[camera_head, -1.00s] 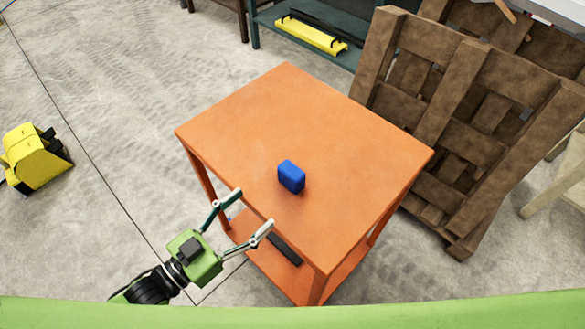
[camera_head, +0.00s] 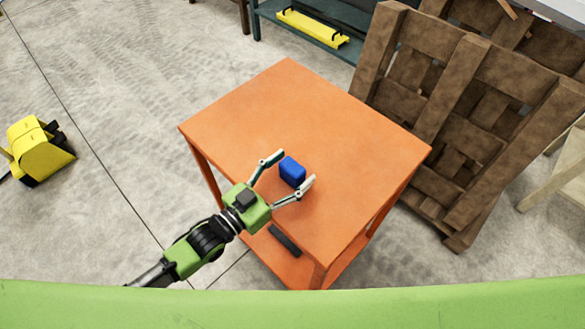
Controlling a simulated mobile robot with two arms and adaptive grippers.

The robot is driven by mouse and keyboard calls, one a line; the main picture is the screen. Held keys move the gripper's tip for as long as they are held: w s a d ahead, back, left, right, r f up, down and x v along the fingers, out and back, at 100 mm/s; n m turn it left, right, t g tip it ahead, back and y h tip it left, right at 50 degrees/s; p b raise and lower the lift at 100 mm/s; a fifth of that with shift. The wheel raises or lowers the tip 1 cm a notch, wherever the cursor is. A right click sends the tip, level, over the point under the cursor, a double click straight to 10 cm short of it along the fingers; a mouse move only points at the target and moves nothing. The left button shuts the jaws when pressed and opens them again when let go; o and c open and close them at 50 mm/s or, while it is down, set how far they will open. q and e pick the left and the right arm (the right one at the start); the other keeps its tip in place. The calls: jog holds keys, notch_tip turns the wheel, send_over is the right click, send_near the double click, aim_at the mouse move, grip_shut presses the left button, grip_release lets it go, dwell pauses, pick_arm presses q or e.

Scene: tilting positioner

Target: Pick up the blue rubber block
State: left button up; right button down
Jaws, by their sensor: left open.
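The blue rubber block (camera_head: 292,171) stands on the top of the orange table (camera_head: 330,130), left of its middle. My left gripper (camera_head: 290,169) is open over the near left part of the table. Its two fingers reach to either side of the block, with one fingertip at the block's upper left and the other at its lower right. I cannot tell whether either finger touches the block. My right gripper does not show.
Wooden pallets (camera_head: 455,120) lean close to the table's right side. A yellow case (camera_head: 38,150) lies on the floor at the left. A dark bar (camera_head: 285,240) lies on the table's lower shelf. The rest of the tabletop is clear.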

pick_arm(q)
jog(key=shift+w+d, duration=0.2)
jog(key=shift+d, duration=0.05)
jog(key=c, duration=1.3)
jog(key=shift+r, duration=0.1)
